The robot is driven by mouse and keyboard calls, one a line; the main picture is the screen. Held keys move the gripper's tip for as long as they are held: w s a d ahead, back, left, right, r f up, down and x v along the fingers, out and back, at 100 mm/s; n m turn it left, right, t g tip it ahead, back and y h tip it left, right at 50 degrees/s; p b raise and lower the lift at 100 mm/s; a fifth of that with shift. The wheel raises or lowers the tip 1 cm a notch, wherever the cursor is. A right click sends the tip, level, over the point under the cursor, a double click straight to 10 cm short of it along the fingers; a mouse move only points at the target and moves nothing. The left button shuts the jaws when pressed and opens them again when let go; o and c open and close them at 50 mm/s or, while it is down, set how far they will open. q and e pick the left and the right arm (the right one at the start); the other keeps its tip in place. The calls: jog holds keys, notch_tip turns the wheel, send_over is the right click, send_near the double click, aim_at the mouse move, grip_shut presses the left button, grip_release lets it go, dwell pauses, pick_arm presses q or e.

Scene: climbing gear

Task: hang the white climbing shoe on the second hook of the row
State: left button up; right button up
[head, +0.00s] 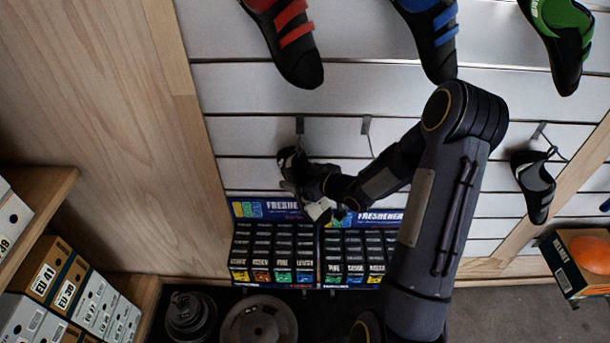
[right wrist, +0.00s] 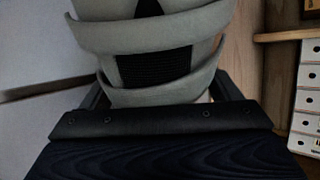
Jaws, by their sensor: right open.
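A white climbing shoe with pale straps and a dark middle (right wrist: 160,65) fills the upper part of the right wrist view, between the spread fingers. In the head view, a black-and-white shoe (head: 289,160) shows partly behind my right gripper (head: 303,183), just below the leftmost hook (head: 299,125). My right gripper is open around the shoe; whether the fingers touch it cannot be told. The second hook (head: 366,125) is bare, to the right of the gripper. My left gripper is out of view.
Another black-and-white shoe (head: 535,186) hangs from a hook (head: 540,130) at the right. Red, blue and green shoes hang above. Freshener boxes (head: 275,255) stand below the hooks. My right arm covers part of the slatted wall. Shoe boxes (head: 55,285) stand at left.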

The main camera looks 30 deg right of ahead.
jog(key=c, duration=1.2)
jog(key=shift+r, duration=0.1)
jog(key=shift+r, duration=0.1)
jog(key=shift+s+a+r+p, duration=0.15)
jog(key=shift+s+r+p, duration=0.05)
jog(key=shift+r+p, duration=0.25)
jog(key=shift+s+a+r+b, duration=0.1)
jog(key=shift+s+a+b, duration=0.35)
jog(key=shift+s, duration=0.3)
jog(key=shift+s+a+r+b, duration=0.1)
jog(key=shift+s+a+b, duration=0.35)
jog(key=shift+s, duration=0.3)
jog(key=shift+s, duration=0.1)
